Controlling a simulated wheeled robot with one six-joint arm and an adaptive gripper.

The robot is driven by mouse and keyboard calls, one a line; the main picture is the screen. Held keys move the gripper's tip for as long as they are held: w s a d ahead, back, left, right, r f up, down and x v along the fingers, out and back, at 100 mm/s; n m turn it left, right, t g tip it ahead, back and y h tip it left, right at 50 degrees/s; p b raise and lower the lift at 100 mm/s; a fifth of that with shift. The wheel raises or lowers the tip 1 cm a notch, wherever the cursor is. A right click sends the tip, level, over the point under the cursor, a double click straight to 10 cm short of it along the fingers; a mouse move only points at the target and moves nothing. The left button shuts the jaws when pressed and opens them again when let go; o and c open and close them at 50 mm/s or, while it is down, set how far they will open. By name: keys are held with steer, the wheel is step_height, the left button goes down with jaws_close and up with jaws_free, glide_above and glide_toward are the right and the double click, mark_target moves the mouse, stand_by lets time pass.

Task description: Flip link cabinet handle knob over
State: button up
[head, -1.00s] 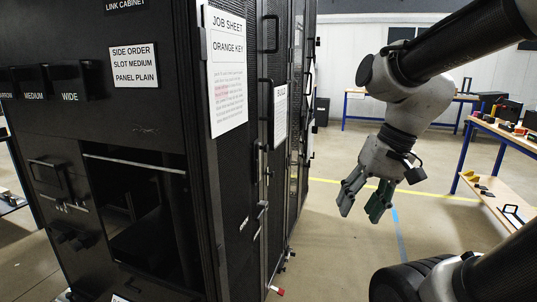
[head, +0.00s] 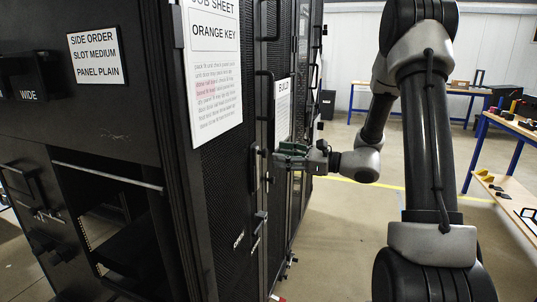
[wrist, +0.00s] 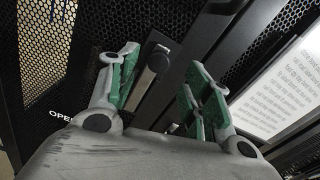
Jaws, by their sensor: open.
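The black cabinet (head: 110,135) fills the left of the head view, with mesh doors on its side. A dark upright handle (head: 255,168) is on the side door, with another small handle (head: 260,222) lower down. My gripper (head: 290,157) is open close to the side doors, its green-padded fingers pointing left. The knob's lower end is hidden behind my gripper. I cannot tell which head-view handle it is.
A job sheet (head: 212,75) is fixed to the cabinet side; a white printed sheet also shows in the wrist view (wrist: 285,90). A label reading "OPE", cut off by my gripper, is at left (wrist: 60,115).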

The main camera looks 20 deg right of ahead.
mark_target(267, 153)
steer(key=x, duration=0.5)
steer(key=shift+a, duration=0.1)
steer(key=shift+c, duration=0.3)
